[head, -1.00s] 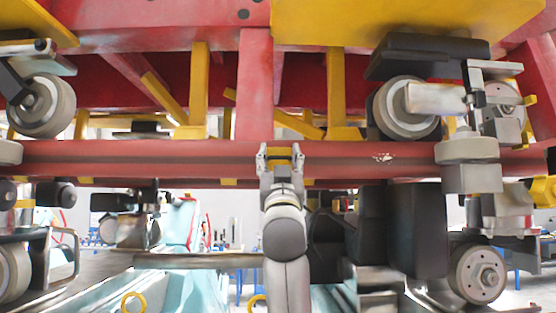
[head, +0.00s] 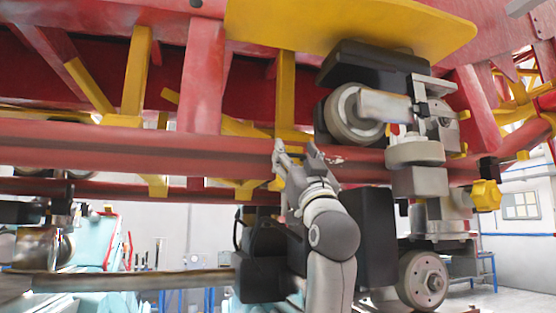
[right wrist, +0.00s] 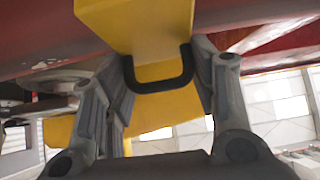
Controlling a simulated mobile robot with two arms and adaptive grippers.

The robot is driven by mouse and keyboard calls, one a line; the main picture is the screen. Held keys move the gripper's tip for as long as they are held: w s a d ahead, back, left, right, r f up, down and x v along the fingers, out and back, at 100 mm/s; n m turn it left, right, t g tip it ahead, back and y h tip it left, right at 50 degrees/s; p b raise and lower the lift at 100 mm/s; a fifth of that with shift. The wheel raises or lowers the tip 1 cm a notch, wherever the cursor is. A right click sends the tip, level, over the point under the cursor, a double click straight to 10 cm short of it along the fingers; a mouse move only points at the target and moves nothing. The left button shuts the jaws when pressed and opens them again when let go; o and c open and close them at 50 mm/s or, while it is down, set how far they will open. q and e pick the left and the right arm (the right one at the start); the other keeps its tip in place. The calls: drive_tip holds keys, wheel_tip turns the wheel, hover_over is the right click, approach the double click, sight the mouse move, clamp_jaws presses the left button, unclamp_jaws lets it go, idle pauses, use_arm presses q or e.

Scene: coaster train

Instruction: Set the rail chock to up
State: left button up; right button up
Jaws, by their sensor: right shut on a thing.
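The rail chock appears to be the yellow block with a black U-shaped handle (right wrist: 160,80). In the head view my right gripper (head: 297,150) reaches up from below to the red rail (head: 120,143), left of a grey wheel assembly (head: 420,165). The fingers hide most of the chock there, so I cannot tell its setting. My left gripper is not in view.
Above are red beams and a yellow plate (head: 350,22). A yellow knob (head: 486,195) shows at the right. Open floor lies beyond.

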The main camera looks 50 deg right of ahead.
drive_tip(key=shift+s, duration=0.1)
drive_tip(key=o, duration=1)
drive_tip(key=shift+o, duration=0.7)
drive_tip(key=shift+s+d, duration=0.1)
drive_tip(key=shift+f, duration=0.2)
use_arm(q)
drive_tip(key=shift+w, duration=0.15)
use_arm(e)
drive_tip(key=v, duration=1.2)
drive_tip(key=shift+r, duration=0.2)
